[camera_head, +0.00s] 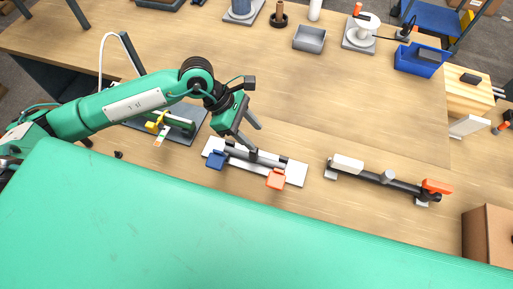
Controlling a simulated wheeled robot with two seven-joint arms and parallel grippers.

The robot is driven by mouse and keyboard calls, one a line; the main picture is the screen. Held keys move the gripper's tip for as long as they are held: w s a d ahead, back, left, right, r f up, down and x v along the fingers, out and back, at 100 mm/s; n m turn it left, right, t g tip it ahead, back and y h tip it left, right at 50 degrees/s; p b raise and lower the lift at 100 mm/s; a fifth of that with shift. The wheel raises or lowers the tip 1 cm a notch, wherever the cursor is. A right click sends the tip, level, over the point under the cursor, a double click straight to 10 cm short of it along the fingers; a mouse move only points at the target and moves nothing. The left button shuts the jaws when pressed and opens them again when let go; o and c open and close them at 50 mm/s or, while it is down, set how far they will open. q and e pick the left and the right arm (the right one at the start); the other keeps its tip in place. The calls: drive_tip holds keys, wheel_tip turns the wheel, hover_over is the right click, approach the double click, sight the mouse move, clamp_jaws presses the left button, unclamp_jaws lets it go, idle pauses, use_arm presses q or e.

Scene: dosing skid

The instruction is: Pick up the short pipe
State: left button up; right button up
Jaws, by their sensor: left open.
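A short grey pipe (238,153) with dark ends lies along a white base plate (295,175) near the middle of the table. A blue clamp (216,159) and an orange clamp (276,179) sit at the plate's front edge. My left gripper (254,139) is open, with its fingers pointing down at the pipe's middle. One finger overlaps the pipe in the picture; I cannot tell whether it touches. The gripper appears empty. My right gripper is not in view.
A dark pipe run (370,175) with an orange handle (437,186) lies to the right. A dark mat (195,112) with a green and yellow part lies left, behind my arm. The table's middle is clear.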

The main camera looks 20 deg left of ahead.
sight(254, 152)
use_arm(q)
drive_tip(key=w+a+f+y, duration=0.2)
drive_tip(key=a+y, duration=0.1)
drive_tip(key=a, duration=0.2)
drive_tip(key=shift+m, duration=0.3)
drive_tip(key=p+x, duration=0.2)
drive_tip(key=x, duration=0.5)
drive_tip(key=shift+d+f+p, duration=0.2)
drive_tip(key=shift+f+p, duration=0.15)
drive_tip(key=shift+p, duration=0.05)
drive_tip(key=shift+d+f+p, duration=0.2)
drive_tip(key=shift+f+p, duration=0.1)
drive_tip(key=shift+p, duration=0.05)
drive_tip(key=p+x, duration=0.2)
drive_tip(key=x, duration=0.2)
drive_tip(key=shift+s+d, duration=0.1)
drive_tip(key=shift+d, duration=0.1)
drive_tip(key=shift+d+f, duration=0.1)
drive_tip(key=shift+f, duration=0.2)
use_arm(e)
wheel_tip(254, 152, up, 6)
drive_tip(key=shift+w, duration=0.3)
use_arm(q)
drive_tip(key=shift+c, duration=0.2)
clamp_jaws()
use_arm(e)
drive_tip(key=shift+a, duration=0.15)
